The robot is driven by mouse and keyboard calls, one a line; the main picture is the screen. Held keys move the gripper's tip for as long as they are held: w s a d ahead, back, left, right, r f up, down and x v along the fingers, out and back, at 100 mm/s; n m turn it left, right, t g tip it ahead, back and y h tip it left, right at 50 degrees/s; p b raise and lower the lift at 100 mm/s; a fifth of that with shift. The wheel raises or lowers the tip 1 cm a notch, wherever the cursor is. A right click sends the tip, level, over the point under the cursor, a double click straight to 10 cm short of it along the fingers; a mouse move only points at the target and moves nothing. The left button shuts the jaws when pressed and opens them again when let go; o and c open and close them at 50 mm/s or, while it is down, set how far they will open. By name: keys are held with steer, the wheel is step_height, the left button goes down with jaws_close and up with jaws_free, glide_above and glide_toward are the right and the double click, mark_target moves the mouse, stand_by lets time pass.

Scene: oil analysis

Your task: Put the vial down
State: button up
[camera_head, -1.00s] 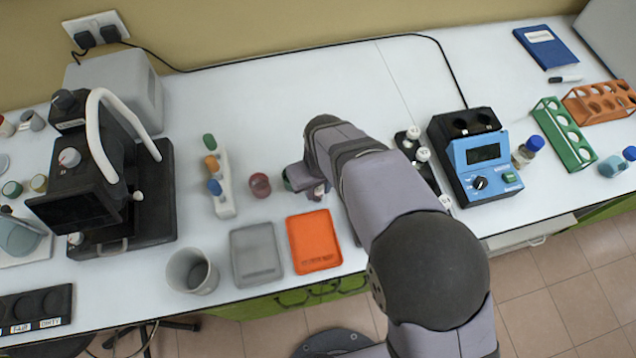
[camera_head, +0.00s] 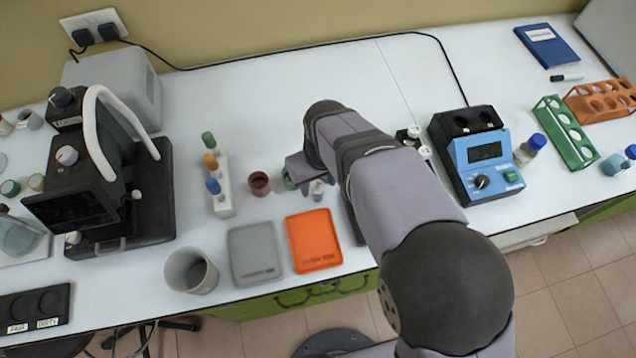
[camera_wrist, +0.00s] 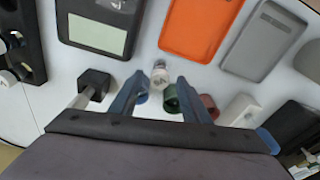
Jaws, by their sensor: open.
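A small vial with a white cap (camera_wrist: 160,76) stands on the white bench, and it also shows in the head view (camera_head: 317,189) just below my wrist. My gripper (camera_wrist: 161,85) is open, with its two blue-grey fingers on either side of the vial in the wrist view and a gap on both sides. No finger appears to touch the vial. In the head view my arm hides the fingers and part of the vial's surroundings.
An orange tray (camera_head: 313,241) and a grey tray (camera_head: 255,254) lie at the bench's front. A green cup (camera_wrist: 171,99) and a maroon cup (camera_head: 259,184) stand close left of the vial in the head view. A blue tester (camera_head: 487,150) stands to the right.

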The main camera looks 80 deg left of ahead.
step_height(320, 180, up, 9)
steer(key=d+b, duration=0.1)
steer(key=shift+b, duration=0.35)
steer(key=shift+w, duration=0.2)
steer(key=w+d+m, duration=0.2)
steer(key=w+d, duration=0.2)
steer(key=w, duration=0.4)
steer(key=w+d+m, duration=0.2)
steer(key=w+d, duration=0.1)
steer(key=w, duration=0.5)
steer(key=w+d+f+m, duration=0.2)
steer(key=w+d+m, duration=0.3)
steer(key=w+d, duration=0.8)
steer(key=w+d+f+m+h, duration=0.15)
steer(key=d+m, duration=0.35)
steer(key=d, duration=1.1)
steer(key=s+d+f+m, duration=0.1)
steer(key=s+d+m, duration=0.2)
steer(key=d, duration=0.4)
steer(key=s+d+f+m, duration=0.2)
steer(key=s+d+m, duration=0.1)
steer(key=d, duration=0.4)
steer(key=shift+d, duration=0.3)
steer(key=shift+f, duration=0.1)
steer(key=shift+c, duration=1.1)
